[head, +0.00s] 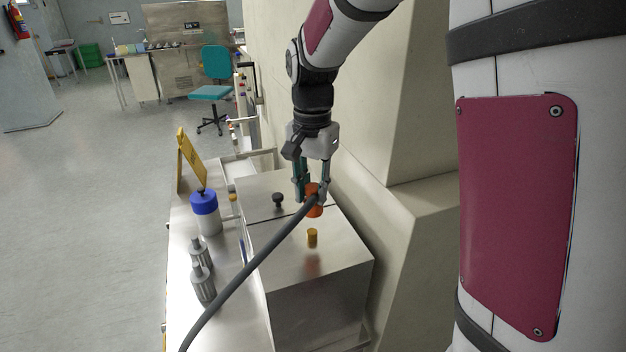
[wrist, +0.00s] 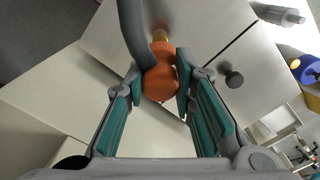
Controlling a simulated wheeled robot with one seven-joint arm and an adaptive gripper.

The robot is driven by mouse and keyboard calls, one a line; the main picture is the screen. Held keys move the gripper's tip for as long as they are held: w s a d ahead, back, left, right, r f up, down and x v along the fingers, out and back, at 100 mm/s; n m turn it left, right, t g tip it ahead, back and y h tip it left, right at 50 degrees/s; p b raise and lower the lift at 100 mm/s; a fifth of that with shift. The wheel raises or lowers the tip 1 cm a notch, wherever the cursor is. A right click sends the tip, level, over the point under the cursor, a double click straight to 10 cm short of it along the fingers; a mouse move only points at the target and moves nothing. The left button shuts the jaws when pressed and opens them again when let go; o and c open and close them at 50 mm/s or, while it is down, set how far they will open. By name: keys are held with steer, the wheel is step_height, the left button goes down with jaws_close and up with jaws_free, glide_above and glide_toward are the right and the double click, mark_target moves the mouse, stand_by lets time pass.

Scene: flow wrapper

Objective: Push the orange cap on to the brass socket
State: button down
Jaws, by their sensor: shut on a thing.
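My gripper (head: 312,190) is shut on the orange cap (head: 313,208), which has a thick dark grey hose (head: 255,262) running from it down to the lower left.
A black knob (head: 278,200) stands on the box top. Left of the box are a blue-lidded container (head: 205,212), grey metal bottles (head: 203,285) and a yellow sign (head: 190,160). A cream wall (head: 400,230) stands close on the right.

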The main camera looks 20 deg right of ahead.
mark_target(311, 201)
steer(key=shift+f+b, duration=0.5)
steer(key=shift+f, duration=1.75)
steer(key=shift+s+a+p, duration=0.15)
steer(key=shift+p, duration=0.25)
steer(key=shift+f+p, duration=0.2)
steer(key=shift+p, duration=0.1)
stand_by(1.6)
steer(key=c, duration=0.8)
jaws_free()
steer(key=shift+r, duration=0.15)
steer(key=shift+r+p, duration=1.05)
steer(key=shift+r, duration=2.3)
